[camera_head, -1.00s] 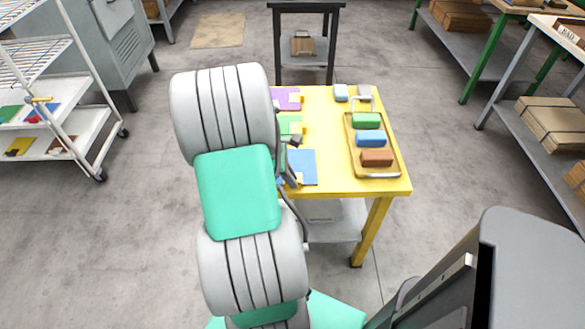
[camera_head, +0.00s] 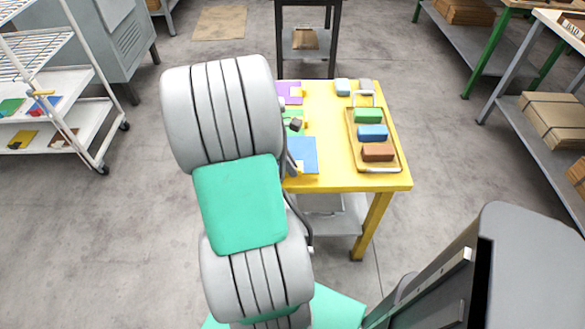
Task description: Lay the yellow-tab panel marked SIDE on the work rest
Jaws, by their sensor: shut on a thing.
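A blue panel (camera_head: 302,152) with a small yellow tab (camera_head: 298,168) lies at the left front of the yellow table. A green panel and a purple panel (camera_head: 290,92) with a yellow tab are behind it, partly covered by my arm. No SIDE mark is readable on any panel. A small dark part that looks like my gripper (camera_head: 295,124) shows beside my arm, above the green panel area. Most of my gripper, its fingertips and what it holds are hidden behind my arm. I cannot make out the work rest.
On the yellow table (camera_head: 350,184), a tray (camera_head: 399,168) holds green, blue and brown blocks. Light blue and grey blocks (camera_head: 343,87) stand behind. A dark stand (camera_head: 308,5) is farther back, a white rack (camera_head: 92,150) at left, shelves at right.

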